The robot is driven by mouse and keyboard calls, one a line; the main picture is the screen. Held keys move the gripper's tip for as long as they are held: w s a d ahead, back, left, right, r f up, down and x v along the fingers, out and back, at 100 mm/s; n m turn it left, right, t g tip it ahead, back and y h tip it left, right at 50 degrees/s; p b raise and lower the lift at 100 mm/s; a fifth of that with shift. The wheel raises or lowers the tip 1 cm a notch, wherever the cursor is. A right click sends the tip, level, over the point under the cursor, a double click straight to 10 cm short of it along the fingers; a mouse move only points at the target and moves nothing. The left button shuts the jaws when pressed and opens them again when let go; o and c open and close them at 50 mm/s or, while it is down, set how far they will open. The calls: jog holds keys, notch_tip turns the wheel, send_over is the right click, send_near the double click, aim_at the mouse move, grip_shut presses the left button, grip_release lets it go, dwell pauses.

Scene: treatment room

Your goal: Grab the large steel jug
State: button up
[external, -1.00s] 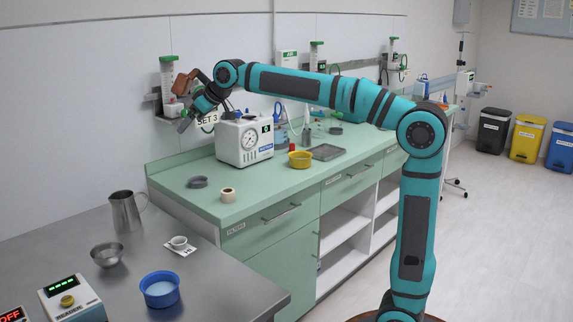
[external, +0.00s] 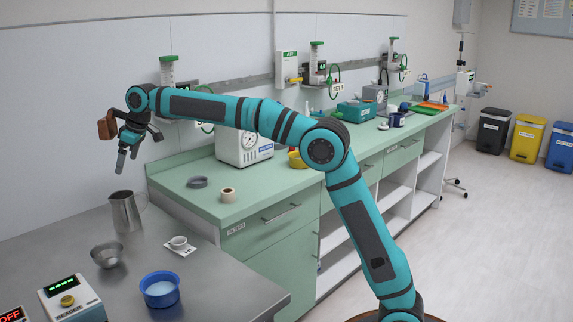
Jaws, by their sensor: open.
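The large steel jug (external: 126,213) stands upright on the steel table (external: 222,272) at the left, with its handle on its right side in the picture. My gripper (external: 126,166) is open and points down. In the picture it is just above the jug's rim, apart from it and empty. How far it is from the jug in depth is hard to tell.
A steel bowl (external: 107,255), a blue bowl (external: 160,289), a small white cup (external: 179,243) and a control box (external: 70,302) stand near the jug. The green counter (external: 235,201) behind carries a tape roll (external: 228,195) and a grey ring (external: 197,182).

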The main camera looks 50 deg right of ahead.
send_near(121, 201)
jog(key=w+f, duration=0.5)
jog(key=f, duration=0.1)
jog(key=x, duration=0.5)
jog(key=shift+w+d+f, duration=0.1)
jog(key=shift+f, duration=0.25)
jog(key=shift+c, duration=0.2)
jog(key=c, duration=1.3)
jog(key=shift+r, duration=0.25)
